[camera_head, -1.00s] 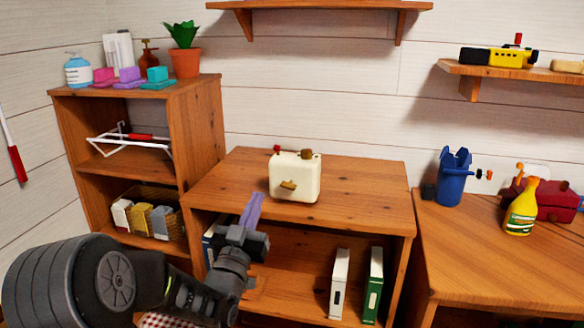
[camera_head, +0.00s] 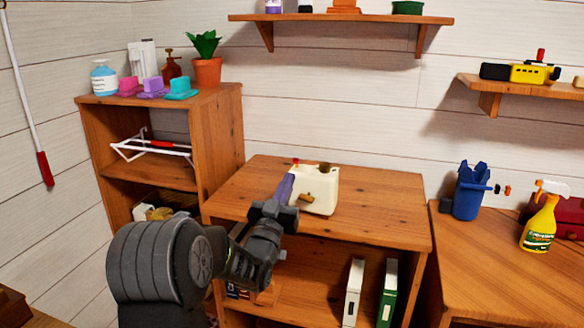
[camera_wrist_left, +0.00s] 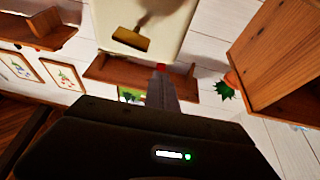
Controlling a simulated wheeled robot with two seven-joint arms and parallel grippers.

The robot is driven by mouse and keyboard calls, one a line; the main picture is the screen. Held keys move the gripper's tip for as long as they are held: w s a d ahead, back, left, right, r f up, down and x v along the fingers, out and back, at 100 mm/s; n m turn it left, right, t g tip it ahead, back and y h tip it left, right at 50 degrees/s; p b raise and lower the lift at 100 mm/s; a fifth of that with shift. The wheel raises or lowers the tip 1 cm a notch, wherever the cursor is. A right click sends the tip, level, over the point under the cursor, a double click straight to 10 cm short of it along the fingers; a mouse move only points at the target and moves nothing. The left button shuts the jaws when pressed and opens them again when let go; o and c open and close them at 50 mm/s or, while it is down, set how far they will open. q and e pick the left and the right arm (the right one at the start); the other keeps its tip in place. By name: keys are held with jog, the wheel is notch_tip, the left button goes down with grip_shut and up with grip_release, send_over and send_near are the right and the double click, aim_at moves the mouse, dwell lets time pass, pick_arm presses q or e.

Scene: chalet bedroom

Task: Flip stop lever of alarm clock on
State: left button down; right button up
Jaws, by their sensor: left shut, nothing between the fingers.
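A cream, box-shaped clock (camera_head: 322,192) stands upright on the wooden cabinet top. It has a brown lever-like piece (camera_head: 306,198) on its front, and a red knob (camera_head: 296,161) and a brown knob on top. My left gripper (camera_head: 285,185) is shut and empty, its purplish fingers pointing up at the clock's left front edge. In the left wrist view the fingers (camera_wrist_left: 162,88) point toward the clock (camera_wrist_left: 165,22), which looms close and looks upside down; its brown piece (camera_wrist_left: 130,39) shows. I cannot tell whether the fingers touch the clock. My right gripper is out of view.
The cabinet top (camera_head: 380,215) is clear right of the clock. A taller shelf unit (camera_head: 218,130) stands to the left, with a potted plant (camera_head: 207,70). A wall shelf (camera_head: 340,19) hangs above. A desk (camera_head: 490,265) at right holds a blue pot (camera_head: 469,195) and a spray bottle (camera_head: 541,222).

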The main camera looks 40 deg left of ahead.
aim_at(295, 162)
pick_arm(q)
jog(key=shift+p+x, duration=0.35)
jog(key=shift+x, duration=1.65)
jog(key=shift+r, duration=0.15)
jog(key=shift+g+p, duration=0.3)
jog(key=shift+p, duration=0.15)
